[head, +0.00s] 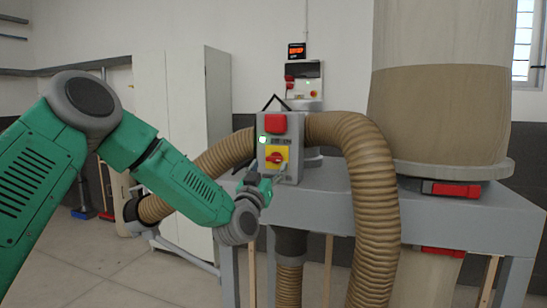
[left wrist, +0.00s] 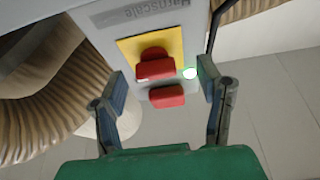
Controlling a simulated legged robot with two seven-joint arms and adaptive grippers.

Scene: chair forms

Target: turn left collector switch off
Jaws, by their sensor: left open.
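The grey collector control box (head: 293,130) stands on the grey machine frame. It has a red rotary switch (head: 275,158) on a yellow plate (head: 283,152), a red block (head: 275,123) at its top and a lit green lamp (head: 263,139). My left gripper (head: 274,178) is just in front of the box, low near the yellow plate. In the left wrist view the red switch (left wrist: 154,64) and a second red block (left wrist: 167,96) lie between the spread fingers of my gripper (left wrist: 162,82). The fingers are open and hold nothing; contact with the box cannot be told.
A ribbed brown hose (head: 365,190) arches right of the box, and another (head: 218,158) runs behind my left arm. A second control box (head: 305,80) with a red display (head: 297,50) is behind. A large filter bag (head: 440,110) stands right. White cabinets (head: 180,110) stand at back left.

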